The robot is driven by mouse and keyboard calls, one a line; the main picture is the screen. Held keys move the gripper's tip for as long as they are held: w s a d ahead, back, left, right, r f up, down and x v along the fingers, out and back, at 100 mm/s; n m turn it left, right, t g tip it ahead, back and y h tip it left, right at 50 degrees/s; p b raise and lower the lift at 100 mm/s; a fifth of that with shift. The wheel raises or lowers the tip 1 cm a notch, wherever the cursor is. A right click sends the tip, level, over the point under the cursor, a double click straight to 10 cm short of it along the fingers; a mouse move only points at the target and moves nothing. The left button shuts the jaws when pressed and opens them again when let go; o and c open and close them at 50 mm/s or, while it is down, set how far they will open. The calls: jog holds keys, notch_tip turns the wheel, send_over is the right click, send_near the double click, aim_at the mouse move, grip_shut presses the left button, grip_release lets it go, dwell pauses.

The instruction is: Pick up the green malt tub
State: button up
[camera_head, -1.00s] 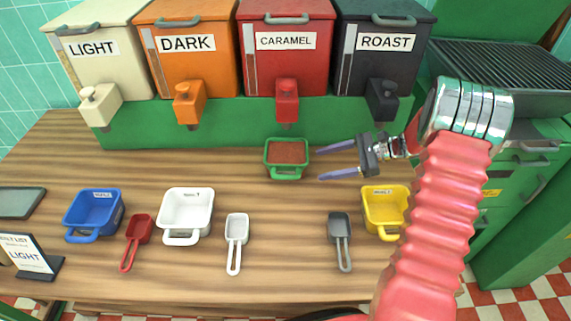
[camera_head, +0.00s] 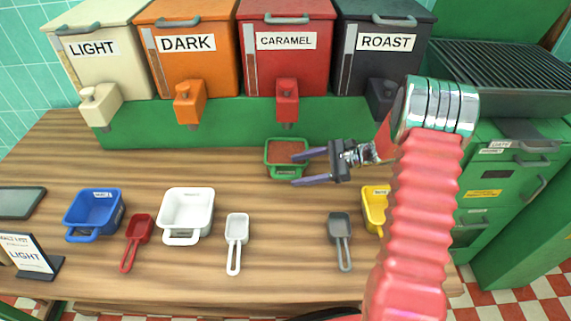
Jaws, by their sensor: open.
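The green malt tub (camera_head: 271,160) stands on the wooden counter below the red CARAMEL dispenser, with reddish-brown malt in it. Its handle points toward the front, partly hidden by a finger. My gripper (camera_head: 297,168) is open at the tub's right side, its two purple fingers pointing left. The upper finger shows over the tub's right part and the lower finger shows near the handle. I cannot tell whether the fingers touch the tub.
Dispensers LIGHT, DARK, CARAMEL (camera_head: 286,60) and ROAST stand behind. In front are a blue tub (camera_head: 93,212), white tub (camera_head: 186,213), red scoop (camera_head: 138,232), white scoop (camera_head: 237,234), grey scoop (camera_head: 340,230) and a yellow tub (camera_head: 375,207), partly hidden by my arm.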

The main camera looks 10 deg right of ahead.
aim_at(286, 165)
jog(key=shift+x, duration=2.6)
jog(key=shift+c, duration=0.4)
jog(key=shift+w, duration=0.1)
grip_shut()
